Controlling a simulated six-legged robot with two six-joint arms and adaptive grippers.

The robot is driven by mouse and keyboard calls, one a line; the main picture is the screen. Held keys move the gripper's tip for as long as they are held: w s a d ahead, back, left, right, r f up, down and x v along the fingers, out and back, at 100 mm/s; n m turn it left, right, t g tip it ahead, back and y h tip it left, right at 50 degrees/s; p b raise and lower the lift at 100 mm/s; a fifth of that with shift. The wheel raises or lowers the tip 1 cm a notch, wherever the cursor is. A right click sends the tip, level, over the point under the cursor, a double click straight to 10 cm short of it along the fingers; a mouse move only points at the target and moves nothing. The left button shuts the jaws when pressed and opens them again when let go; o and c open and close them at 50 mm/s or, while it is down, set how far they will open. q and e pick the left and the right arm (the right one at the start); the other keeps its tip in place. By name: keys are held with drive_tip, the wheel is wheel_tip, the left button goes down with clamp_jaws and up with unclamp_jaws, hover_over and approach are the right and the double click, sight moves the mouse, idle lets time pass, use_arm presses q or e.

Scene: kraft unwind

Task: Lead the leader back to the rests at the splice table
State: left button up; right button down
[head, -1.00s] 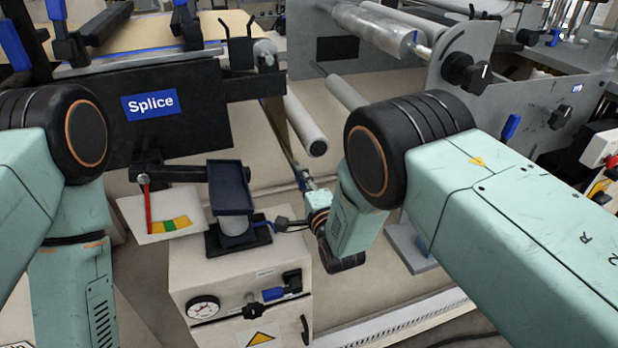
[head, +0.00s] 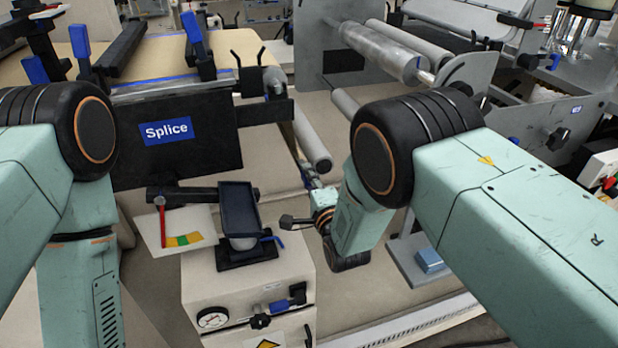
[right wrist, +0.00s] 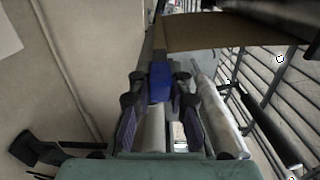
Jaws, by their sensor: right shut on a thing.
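The brown kraft leader (right wrist: 230,34) spans the top of the right wrist view, with a blue tab (right wrist: 158,80) hanging below it. My right gripper (right wrist: 160,92) is shut on this blue tab, its two dark fingers on either side. In the head view the right gripper (head: 309,178) is small and partly hidden by my wrist, just below a grey roller's end. The splice table (head: 160,55) is at the upper left, with its blue Splice sign (head: 166,130). Black upright forks (head: 250,62) at its right end look like rests. My left gripper is out of view.
A cream cabinet (head: 225,285) with a gauge and a dark tray (head: 239,210) stands in front of the table. A grey roller (head: 312,145) sticks out beside my right gripper. The unwind frame (head: 475,85) fills the right. Pale floor shows between.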

drive_tip(key=shift+r+p, duration=3.65)
drive_tip(key=shift+r, duration=0.7)
wheel_tip(320, 180, up, 22)
drive_tip(key=p, duration=2)
